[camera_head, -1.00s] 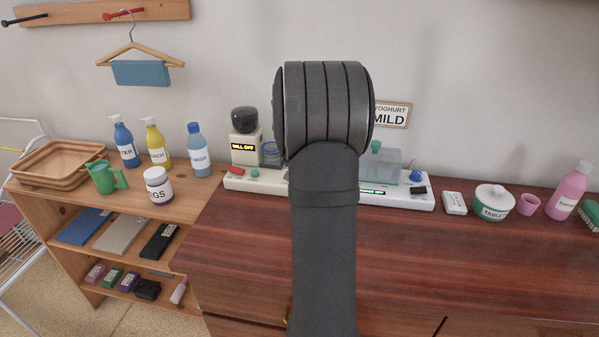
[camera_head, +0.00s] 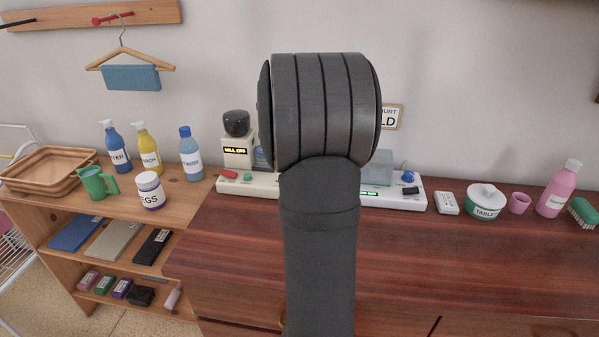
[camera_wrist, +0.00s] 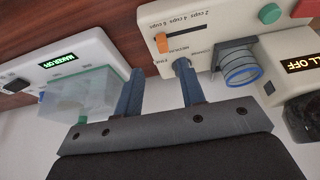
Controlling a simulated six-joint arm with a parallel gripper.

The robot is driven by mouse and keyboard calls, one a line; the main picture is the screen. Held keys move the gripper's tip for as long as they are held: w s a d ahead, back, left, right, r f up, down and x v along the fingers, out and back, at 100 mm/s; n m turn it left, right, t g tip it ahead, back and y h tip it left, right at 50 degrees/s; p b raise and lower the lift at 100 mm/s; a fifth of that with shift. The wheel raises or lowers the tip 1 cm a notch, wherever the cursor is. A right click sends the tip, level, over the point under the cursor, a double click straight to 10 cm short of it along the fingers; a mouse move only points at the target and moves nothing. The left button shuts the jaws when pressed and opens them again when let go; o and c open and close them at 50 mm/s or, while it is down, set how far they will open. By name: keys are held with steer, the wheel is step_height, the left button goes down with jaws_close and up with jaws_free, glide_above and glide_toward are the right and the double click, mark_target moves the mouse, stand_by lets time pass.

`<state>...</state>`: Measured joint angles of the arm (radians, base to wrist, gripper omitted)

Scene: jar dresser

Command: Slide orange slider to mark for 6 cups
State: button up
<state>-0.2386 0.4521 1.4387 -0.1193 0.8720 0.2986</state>
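The orange slider (camera_wrist: 163,42) shows in the wrist view, where the pale machine panel (camera_wrist: 222,45) is upside down. It sits at the left end of a dark slot (camera_wrist: 188,33), the end by the "6 cups" label; "4 cups" and "2 cups" lie further right. My gripper (camera_wrist: 157,80) is open and empty, its two blue-grey fingers well apart. The right finger's tip is just below the slider in the picture, near the "medium" and "fine" markings; I cannot tell whether it touches the panel. In the head view my arm hides the slider and the gripper.
The front dresser top is clear.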

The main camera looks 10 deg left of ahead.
steer(key=v, duration=1)
steer(key=shift+r, duration=0.2)
steer(key=shift+s+f, duration=0.1)
steer(key=x, duration=1.7)
